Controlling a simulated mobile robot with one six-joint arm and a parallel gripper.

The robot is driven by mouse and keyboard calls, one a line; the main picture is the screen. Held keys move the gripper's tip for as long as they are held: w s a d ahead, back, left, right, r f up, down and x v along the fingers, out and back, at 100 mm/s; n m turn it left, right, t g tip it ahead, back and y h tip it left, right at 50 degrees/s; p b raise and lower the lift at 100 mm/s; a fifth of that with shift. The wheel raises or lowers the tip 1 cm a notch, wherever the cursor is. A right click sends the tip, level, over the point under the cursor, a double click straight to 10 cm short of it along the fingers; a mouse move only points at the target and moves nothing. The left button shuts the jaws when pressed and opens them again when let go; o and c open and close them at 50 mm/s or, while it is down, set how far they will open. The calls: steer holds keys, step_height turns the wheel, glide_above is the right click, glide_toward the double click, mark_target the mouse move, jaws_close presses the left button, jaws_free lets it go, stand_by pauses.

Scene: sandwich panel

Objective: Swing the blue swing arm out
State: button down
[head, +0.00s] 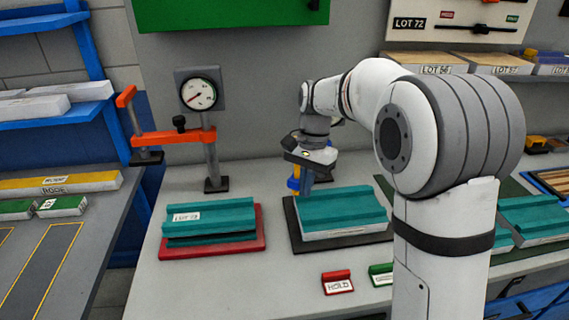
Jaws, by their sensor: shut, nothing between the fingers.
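A gauge stand with a round dial (198,94) stands on the bench, left of my arm. Its swing arm (165,137) looks orange, not blue, and reaches left from the grey post, with an upright orange lever (128,112) and a dark foot at its outer end. I see no clearly blue swing arm. My gripper (302,187) is shut and empty, pointing down at the back left edge of a teal-topped panel (340,210). It is to the right of the stand and apart from it. Whether the fingertips touch the panel is unclear.
The panel lies on a black mat (298,238). Another teal panel (210,220) lies on a red tray (215,250) in front of the stand. HOLD (338,283) and green (381,273) blocks sit at the front. Blue shelving (95,60) stands left, across a gap.

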steer(key=w+a+r+n+t+h+p, duration=0.1)
steer(key=w+a+r+n+t+h, duration=0.2)
steer(key=a, duration=0.4)
steer(key=w+a+r+n+t+h+p, duration=0.1)
steer(key=a+r+n+t+h, duration=0.2)
steer(key=a, duration=0.4)
steer(key=w+d+f+t+p, duration=0.1)
steer(key=w+d+f+p, duration=0.1)
steer(key=w+d+f, duration=0.2)
steer(key=d+f, duration=0.2)
steer(key=d, duration=0.2)
steer(key=shift+f+m, duration=0.25)
steer(key=shift+m, duration=0.05)
steer(key=shift+d, duration=0.1)
steer(key=shift+s+d+f+t+b, duration=0.15)
steer(key=shift+d+b, duration=0.1)
steer(key=shift+d, duration=0.15)
steer(key=shift+s+d+f+t+b, duration=0.1)
steer(key=shift+d+t+b, duration=0.05)
steer(key=shift+d+b, duration=0.15)
steer(key=s+d+n+t+y+b, duration=0.1)
steer(key=s+d+n+y+b, duration=0.1)
steer(key=d+n+b, duration=0.2)
steer(key=d+b, duration=0.3)
steer(key=d, duration=0.5)
steer(key=shift+s+d+r+n+t, duration=0.15)
steer(key=shift+d+r+n+t, duration=0.1)
steer(key=shift+d+n+t, duration=0.1)
